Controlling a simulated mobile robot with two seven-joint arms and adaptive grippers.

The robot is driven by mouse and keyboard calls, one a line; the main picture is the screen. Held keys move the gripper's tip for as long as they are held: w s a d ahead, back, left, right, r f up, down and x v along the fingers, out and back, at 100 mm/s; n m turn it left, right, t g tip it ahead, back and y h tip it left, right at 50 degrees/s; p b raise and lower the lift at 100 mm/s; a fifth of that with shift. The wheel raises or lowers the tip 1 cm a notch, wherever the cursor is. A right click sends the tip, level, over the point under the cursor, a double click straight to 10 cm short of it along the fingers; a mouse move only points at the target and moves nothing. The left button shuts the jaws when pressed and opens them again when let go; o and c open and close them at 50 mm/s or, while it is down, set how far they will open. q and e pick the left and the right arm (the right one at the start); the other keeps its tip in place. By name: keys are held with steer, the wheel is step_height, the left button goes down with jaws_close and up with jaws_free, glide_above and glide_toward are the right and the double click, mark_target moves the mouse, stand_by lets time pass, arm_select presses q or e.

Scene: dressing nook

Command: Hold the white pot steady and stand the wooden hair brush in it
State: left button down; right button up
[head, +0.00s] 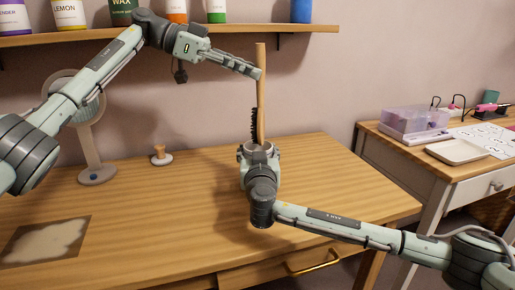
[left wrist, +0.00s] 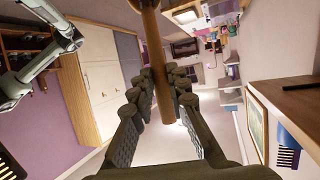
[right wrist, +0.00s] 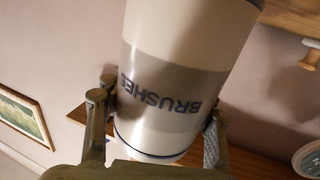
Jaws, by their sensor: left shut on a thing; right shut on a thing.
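The wooden hair brush (head: 261,95) stands upright in the head view, handle up and dark bristles facing left. My left gripper (head: 257,73) is shut on its handle, which also runs between the fingers in the left wrist view (left wrist: 156,60). The brush's lower end is at the mouth of the white pot (head: 243,156); how far it is inside I cannot tell. My right gripper (head: 258,168) is shut around the pot and hides most of it in the head view. In the right wrist view the pot (right wrist: 180,55) shows a grey band reading BRUSHES between the fingers.
A round mirror (head: 97,174) on a stand, a small wooden-topped stamp (head: 160,156) and a patterned mat (head: 45,240) are on the left of the desk (head: 330,180). A shelf (head: 80,38) with canisters hangs above. A side table at right holds a purple box (head: 415,117) and tray (head: 458,151).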

arm_select(q)
steer(key=shift+f, duration=2.1)
steer(key=c, duration=1.4)
jaws_free()
steer(key=v, duration=0.7)
steer(key=shift+a, duration=0.3)
steer(key=shift+r, duration=0.1)
arm_select(e)
steer(key=o, duration=1.5)
